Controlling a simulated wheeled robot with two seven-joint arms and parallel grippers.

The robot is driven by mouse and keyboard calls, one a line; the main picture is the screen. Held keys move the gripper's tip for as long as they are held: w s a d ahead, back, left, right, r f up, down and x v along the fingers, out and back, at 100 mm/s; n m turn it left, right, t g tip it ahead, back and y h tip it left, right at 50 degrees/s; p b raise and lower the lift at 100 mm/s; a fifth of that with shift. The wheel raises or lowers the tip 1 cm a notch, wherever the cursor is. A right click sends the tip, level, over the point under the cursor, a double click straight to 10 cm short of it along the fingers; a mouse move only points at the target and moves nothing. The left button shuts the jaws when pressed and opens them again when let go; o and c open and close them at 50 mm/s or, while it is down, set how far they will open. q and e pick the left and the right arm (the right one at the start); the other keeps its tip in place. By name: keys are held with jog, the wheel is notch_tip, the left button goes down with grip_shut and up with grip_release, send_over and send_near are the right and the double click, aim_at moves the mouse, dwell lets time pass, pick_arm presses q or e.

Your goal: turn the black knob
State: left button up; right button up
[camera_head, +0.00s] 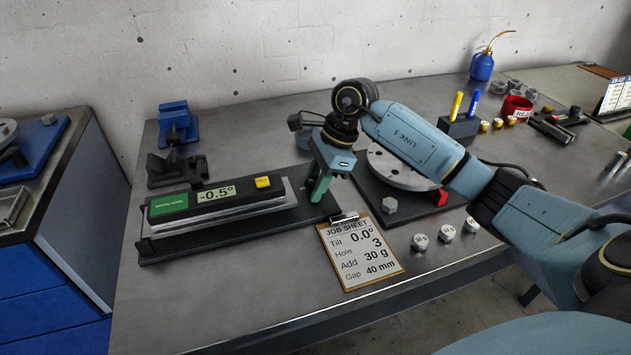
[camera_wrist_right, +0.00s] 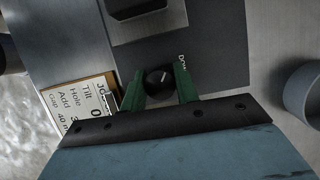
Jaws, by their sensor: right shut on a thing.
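The black knob (camera_wrist_right: 159,83) is round with a pale line on its top. In the right wrist view it sits between the two green fingers of my right gripper (camera_wrist_right: 160,90). The gripper is shut on it, pointing down. In the head view my right gripper (camera_head: 318,188) is at the right end of the digital level's base (camera_head: 190,245) and hides the knob. The digital level (camera_head: 215,198) reads -0.5°. The job sheet (camera_head: 360,252) lies at the table's front and lists Tilt 0.0°, Hole 3, Add 30 g, Gap 40 mm. My left gripper does not show.
A rotor disc (camera_head: 402,170) on a dark base stands right of the gripper, partly behind my arm. Several metal weights (camera_head: 420,242) stand near the front edge. A blue vise (camera_head: 175,125) is at the back left. The front left of the table is clear.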

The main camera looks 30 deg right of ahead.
jog(key=m+t, duration=0.1)
jog(key=m, duration=0.2)
jog(key=shift+r+p, duration=0.1)
jog(key=shift+p, duration=0.25)
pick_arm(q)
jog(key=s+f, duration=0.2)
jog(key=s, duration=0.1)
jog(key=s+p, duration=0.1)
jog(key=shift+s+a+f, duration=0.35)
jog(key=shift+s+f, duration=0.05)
pick_arm(e)
jog(key=m+h, duration=0.1)
jog(key=m, duration=0.2)
jog(key=m+t+h, duration=0.1)
jog(key=m, duration=0.1)
jog(key=shift+m+t, duration=0.3)
jog(key=shift+m, duration=0.1)
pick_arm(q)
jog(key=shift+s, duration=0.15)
pick_arm(e)
jog(key=o, duration=1)
jog(key=shift+c, duration=0.2)
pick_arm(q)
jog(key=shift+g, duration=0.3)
